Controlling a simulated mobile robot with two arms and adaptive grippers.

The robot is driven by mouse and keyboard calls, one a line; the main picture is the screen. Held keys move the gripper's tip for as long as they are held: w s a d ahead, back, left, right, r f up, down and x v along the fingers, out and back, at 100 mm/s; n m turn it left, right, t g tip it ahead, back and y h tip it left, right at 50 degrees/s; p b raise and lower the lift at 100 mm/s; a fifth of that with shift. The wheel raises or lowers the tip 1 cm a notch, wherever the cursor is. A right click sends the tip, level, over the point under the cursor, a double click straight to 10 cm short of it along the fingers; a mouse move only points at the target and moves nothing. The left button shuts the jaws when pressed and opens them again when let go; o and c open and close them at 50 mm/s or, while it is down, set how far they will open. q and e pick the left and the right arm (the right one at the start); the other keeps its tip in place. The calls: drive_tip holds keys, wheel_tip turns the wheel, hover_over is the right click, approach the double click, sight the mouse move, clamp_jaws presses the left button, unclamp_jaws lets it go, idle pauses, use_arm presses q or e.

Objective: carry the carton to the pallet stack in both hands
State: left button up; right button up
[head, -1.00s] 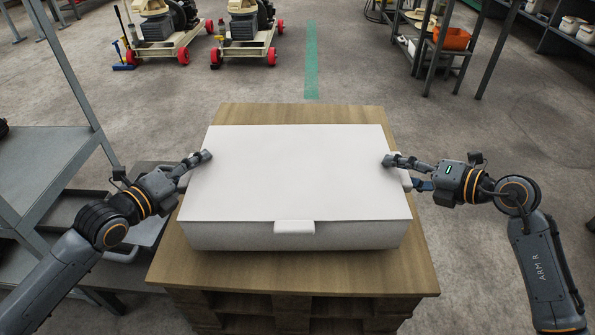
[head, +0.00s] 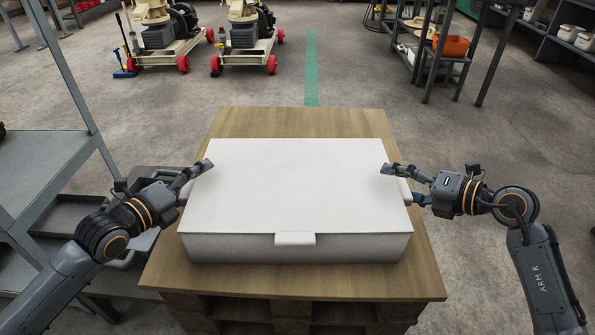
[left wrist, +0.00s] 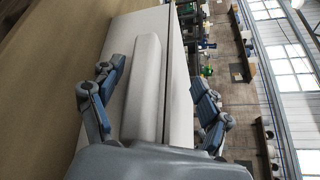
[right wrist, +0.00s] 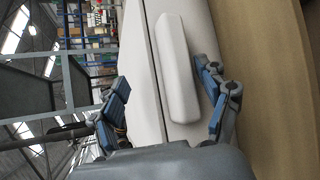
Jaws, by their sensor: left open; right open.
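The white carton (head: 297,185) has a closed lid with a front tab and lies flat on the wooden pallet stack (head: 290,283). My left gripper (head: 194,180) is at its left side, open. In the left wrist view its fingers (left wrist: 156,95) stand apart on either side of the carton's pale side handle (left wrist: 143,85). My right gripper (head: 402,184) is at the right side, open. In the right wrist view its fingers (right wrist: 165,92) straddle the other handle (right wrist: 176,68) with gaps visible. The carton's underside is hidden.
A grey metal shelf unit (head: 40,165) stands close on the left, near my left arm. Wheeled machines (head: 245,40) stand at the back. A rack with an orange bin (head: 450,45) is at the back right. Floor beyond and right of the stack is clear.

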drive_tip(key=shift+d, duration=0.1)
use_arm(q)
drive_tip(key=v, duration=1.2)
drive_tip(key=shift+f, duration=0.1)
use_arm(e)
drive_tip(key=v, duration=1.2)
use_arm(q)
drive_tip(key=o, duration=0.5)
drive_tip(key=shift+c, duration=0.2)
drive_tip(key=shift+f, duration=0.35)
